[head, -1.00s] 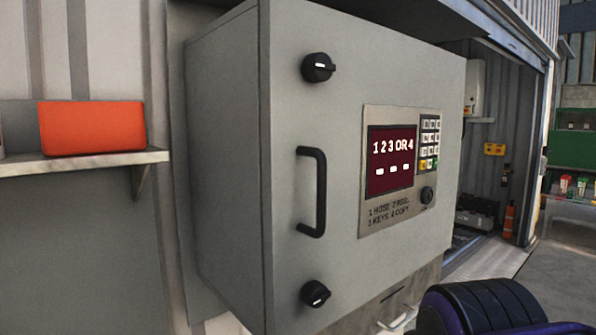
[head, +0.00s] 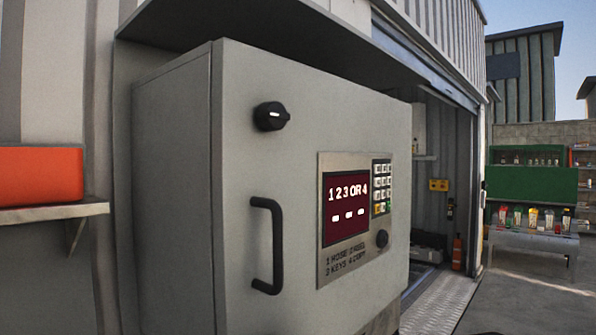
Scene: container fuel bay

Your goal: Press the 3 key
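The keypad (head: 382,187) is a small block of pale keys with a few yellow and green ones in its lowest row. The marks on its keys are too small to read, so I cannot pick out the 3 key by its label. The keypad sits at the upper right of a metal panel (head: 330,268) on a grey cabinet door. The dark red display (head: 346,208) left of it reads "1 2 3 OR 4" above three pale dashes. My gripper is not in view.
The cabinet door (head: 245,160) has a black handle (head: 267,245) and a black knob (head: 271,116). A round black knob (head: 382,239) sits below the keypad. A shelf (head: 50,212) with an orange box (head: 40,174) stands left. Open floor (head: 530,290) lies right.

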